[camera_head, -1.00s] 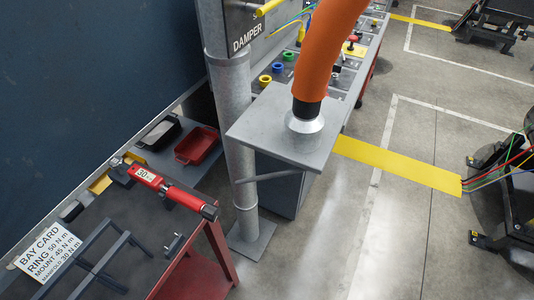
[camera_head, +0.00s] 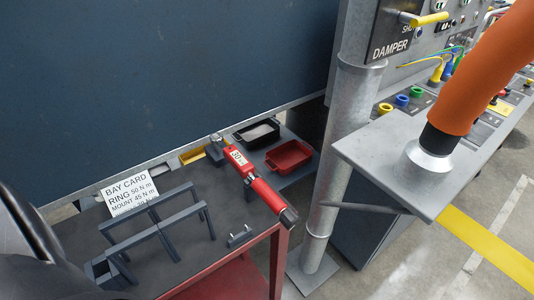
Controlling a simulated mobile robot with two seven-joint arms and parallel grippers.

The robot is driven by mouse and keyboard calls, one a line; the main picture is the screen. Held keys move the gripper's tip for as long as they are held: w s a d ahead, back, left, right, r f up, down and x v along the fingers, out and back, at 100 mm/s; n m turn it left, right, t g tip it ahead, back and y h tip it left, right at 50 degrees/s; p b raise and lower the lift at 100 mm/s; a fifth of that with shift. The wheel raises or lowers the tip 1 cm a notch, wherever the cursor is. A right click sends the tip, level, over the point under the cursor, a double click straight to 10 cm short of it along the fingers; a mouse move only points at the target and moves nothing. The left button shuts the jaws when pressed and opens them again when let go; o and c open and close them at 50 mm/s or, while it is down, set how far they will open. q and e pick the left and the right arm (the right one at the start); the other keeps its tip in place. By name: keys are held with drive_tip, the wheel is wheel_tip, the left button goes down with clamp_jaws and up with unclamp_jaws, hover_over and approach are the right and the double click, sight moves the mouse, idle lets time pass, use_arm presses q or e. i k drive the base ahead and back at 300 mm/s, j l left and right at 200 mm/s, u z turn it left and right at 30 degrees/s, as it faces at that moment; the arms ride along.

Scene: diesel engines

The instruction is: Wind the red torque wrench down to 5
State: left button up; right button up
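The red torque wrench (camera_head: 252,179) lies along the right end of the dark bench top (camera_head: 200,255). Its head is at the back by the wall and its black grip end points to the front right. A white label on it reads 30. A dark arm link of mine shows at the lower left edge. Neither gripper's fingers are in view.
A bay card (camera_head: 129,194) and a dark bar rack (camera_head: 150,233) stand on the bench. Behind are a black tray (camera_head: 243,136) and a red tray (camera_head: 288,155). A grey post (camera_head: 345,140), a grey shelf (camera_head: 385,155) and an orange hose (camera_head: 490,65) stand at the right.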

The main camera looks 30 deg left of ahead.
sight(289, 219)
drive_tip(key=l+u, duration=0.15)
drive_tip(key=u, duration=0.3)
drive_tip(key=i+l+u, duration=0.1)
drive_tip(key=l+u, duration=0.15)
drive_tip(key=u, duration=0.2)
drive_tip(key=l+u, duration=0.2)
drive_tip(key=u, duration=0.2)
